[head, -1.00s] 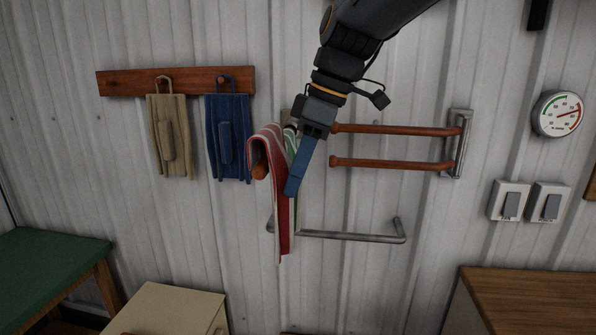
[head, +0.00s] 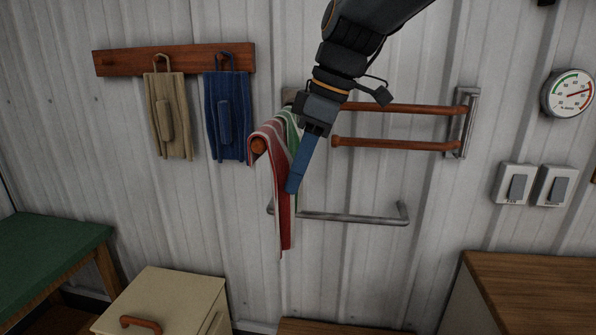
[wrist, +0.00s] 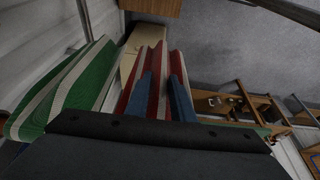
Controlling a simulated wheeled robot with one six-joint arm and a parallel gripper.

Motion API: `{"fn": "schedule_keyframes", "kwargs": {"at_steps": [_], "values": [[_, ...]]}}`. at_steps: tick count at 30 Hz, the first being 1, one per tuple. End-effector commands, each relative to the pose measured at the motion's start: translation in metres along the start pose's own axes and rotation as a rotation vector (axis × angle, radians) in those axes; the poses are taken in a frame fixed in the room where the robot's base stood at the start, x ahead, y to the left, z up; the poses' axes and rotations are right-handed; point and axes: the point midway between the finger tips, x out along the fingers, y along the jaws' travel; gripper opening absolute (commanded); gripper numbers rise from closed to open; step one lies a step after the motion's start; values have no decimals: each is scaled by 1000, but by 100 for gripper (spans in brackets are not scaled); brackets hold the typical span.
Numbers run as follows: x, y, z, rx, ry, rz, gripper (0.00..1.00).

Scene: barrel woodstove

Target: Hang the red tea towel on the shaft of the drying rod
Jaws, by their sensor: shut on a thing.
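In the wrist view, red and white cloth (wrist: 150,85) lies around and between the blue fingers (wrist: 163,90). Green-striped cloth (wrist: 65,90) bulges at left. Contact between towel and rod is hard to see.
Two more wooden rods (head: 400,143) run along the wall to a metal bracket (head: 468,122). A grey metal rail (head: 350,217) is below. Beige and blue mitts (head: 227,118) hang at left. A cream cabinet (head: 175,290) and green-topped table (head: 45,245) stand lower left.

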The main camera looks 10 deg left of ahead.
Motion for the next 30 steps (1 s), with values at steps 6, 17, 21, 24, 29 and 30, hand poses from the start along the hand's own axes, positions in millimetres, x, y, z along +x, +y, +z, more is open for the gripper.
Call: {"fn": "schedule_keyframes", "kwargs": {"at_steps": [6,17,21,24,29,30], "values": [[0,0,0,0,0,0,43],[-9,1,0,0,1,3,43],[-30,1,0,1,2,5,43],[-47,1,0,1,2,4,43],[-68,1,0,0,1,2,43],[-71,1,0,0,1,2,43]]}}
